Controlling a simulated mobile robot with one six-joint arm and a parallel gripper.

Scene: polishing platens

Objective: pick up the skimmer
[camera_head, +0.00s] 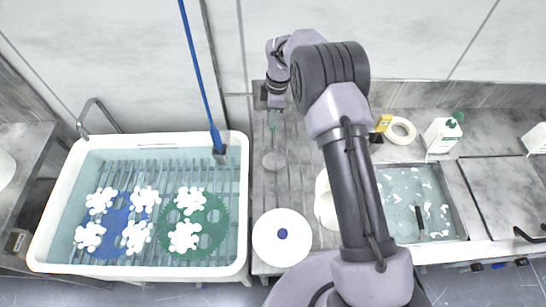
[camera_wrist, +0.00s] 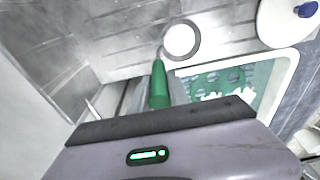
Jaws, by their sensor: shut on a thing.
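The skimmer has a green handle and a round, pale, rimmed head. In the head view its head (camera_head: 274,161) shows over the grey counter, right of the white basin. My gripper (camera_head: 272,108) is above it, shut on the green handle. In the wrist view the green handle (camera_wrist: 159,84) stands between my fingers (camera_wrist: 160,98), and the ring-shaped head (camera_wrist: 181,40) lies beyond. I cannot tell whether the head touches the counter.
A white basin (camera_head: 241,200) of water holds blue and green discs with white pieces. A blue pole (camera_head: 200,75) leans into it. A white round lid (camera_head: 268,240) with a blue knob lies nearer.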

